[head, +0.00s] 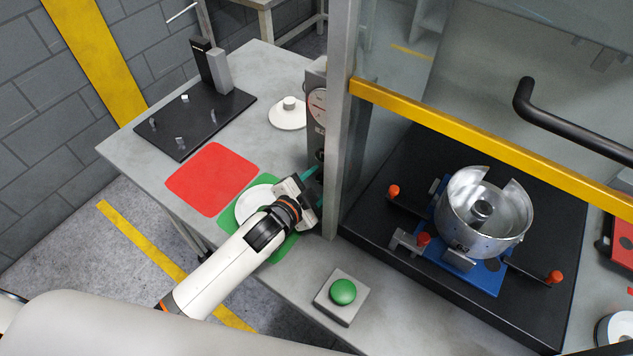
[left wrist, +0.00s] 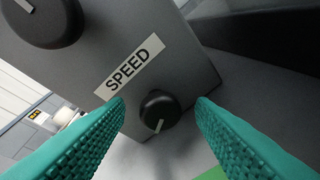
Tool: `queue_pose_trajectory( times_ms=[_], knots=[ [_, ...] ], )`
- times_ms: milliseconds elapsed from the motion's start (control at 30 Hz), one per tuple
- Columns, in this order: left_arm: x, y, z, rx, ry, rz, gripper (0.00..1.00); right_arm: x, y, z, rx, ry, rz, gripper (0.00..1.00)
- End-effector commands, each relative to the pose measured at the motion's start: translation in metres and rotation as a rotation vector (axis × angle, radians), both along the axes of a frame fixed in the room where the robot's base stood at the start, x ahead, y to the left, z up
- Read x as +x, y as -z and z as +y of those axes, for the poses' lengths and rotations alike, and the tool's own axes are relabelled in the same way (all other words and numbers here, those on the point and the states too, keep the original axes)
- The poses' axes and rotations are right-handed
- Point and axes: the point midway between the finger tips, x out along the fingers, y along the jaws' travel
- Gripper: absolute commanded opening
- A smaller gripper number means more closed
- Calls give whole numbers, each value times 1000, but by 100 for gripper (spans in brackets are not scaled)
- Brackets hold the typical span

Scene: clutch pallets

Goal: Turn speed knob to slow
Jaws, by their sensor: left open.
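The speed knob (left wrist: 158,110) is a small black round knob with a white pointer line, under a "SPEED" label (left wrist: 130,72) in the left wrist view. Its pointer points down and slightly left in that view. The grey control box (left wrist: 90,55) carries it; the box also shows in the head view (head: 317,110), partly hidden by the frame post. My left gripper (head: 314,188) is at the lower part of the box. In the left wrist view its teal fingers (left wrist: 160,122) are open, one on each side of the knob, with gaps visible. My right gripper is out of view.
A larger black knob (left wrist: 42,18) is above the speed knob. A grey post (head: 342,130) and yellow bar (head: 480,145) stand right of the box. A green button (head: 343,291), red mat (head: 212,180) and green mat (head: 228,217) are on the table.

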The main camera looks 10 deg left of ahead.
Motion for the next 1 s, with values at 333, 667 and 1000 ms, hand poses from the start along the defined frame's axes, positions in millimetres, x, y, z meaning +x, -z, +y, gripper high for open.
queue_pose_trajectory(
  times_ms=[333,667,1000],
  knots=[
    [0,0,0,0,0,0,29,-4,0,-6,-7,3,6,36],
    [0,-4,1,-78,1,35,5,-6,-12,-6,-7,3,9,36],
    [1,1,2,-236,0,100,6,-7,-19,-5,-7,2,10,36]
  ],
)
